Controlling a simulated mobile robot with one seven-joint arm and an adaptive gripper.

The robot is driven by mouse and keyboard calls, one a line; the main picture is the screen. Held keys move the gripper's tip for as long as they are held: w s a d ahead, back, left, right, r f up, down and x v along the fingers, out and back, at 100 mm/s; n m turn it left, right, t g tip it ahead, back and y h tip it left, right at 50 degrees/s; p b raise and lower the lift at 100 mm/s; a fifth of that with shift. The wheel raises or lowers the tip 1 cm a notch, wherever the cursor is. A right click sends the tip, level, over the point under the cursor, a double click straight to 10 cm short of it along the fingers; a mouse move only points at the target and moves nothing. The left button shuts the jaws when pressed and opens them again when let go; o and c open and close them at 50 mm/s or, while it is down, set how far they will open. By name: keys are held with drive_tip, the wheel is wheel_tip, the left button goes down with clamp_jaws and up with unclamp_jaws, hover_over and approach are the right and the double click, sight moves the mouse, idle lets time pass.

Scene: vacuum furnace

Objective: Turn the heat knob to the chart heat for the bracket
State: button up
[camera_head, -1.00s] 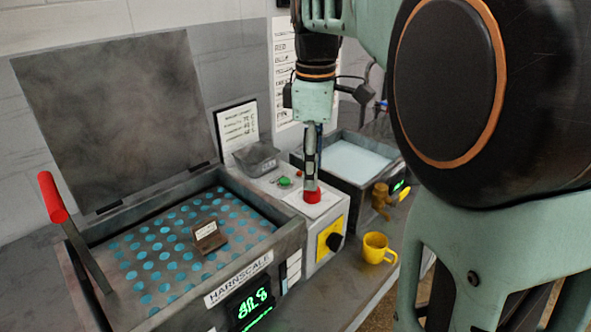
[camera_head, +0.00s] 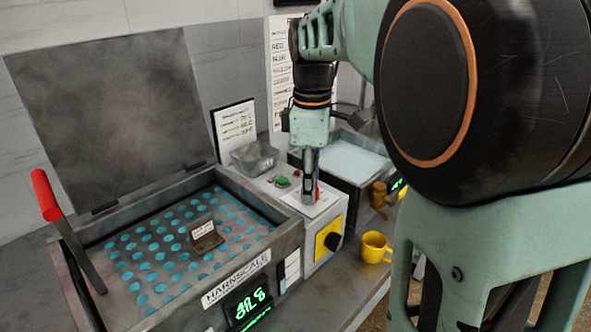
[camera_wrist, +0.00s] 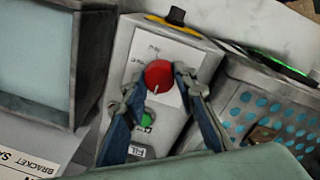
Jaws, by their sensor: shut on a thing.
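The red heat knob (camera_wrist: 158,75) sits on a white dial plate on the grey control box. My gripper (camera_wrist: 160,80) is shut on the knob, one finger on each side in the wrist view. In the head view my gripper (camera_head: 311,194) points straight down over the knob, hiding most of it. A pale pointer mark shows on the knob, but the dial print is too small to read. The bracket (camera_head: 206,238), brown with a white tag, lies on the perforated bed of the open Harnscale unit. A white chart (camera_head: 235,127) with several lines stands behind; its text is blurred.
A green button (camera_head: 282,181) and a black knob on a yellow plate (camera_head: 328,238) are on the same box. A yellow mug (camera_head: 375,247) stands at its right. The Harnscale lid (camera_head: 110,105) is raised; its red-handled lever (camera_head: 46,195) is at left. A green display (camera_head: 248,305) glows in front.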

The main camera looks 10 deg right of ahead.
drive_tip(key=shift+c, duration=0.8)
drive_tip(key=shift+r+m, duration=0.1)
drive_tip(key=shift+m, duration=0.3)
drive_tip(key=m+p, duration=0.2)
drive_tip(key=m, duration=0.1)
drive_tip(key=shift+m+p, duration=0.3)
drive_tip(key=shift+p, duration=0.1)
drive_tip(key=m+p, duration=0.2)
drive_tip(key=m, duration=0.3)
drive_tip(key=shift+p, duration=0.3)
drive_tip(key=m+p, duration=0.2)
drive_tip(key=m, duration=0.3)
drive_tip(key=shift+w+m+g, duration=0.1)
drive_tip(key=shift+m+g, duration=0.2)
drive_tip(key=shift+m, duration=0.1)
drive_tip(key=shift+m+p, duration=0.85)
drive_tip(key=shift+m, duration=1.45)
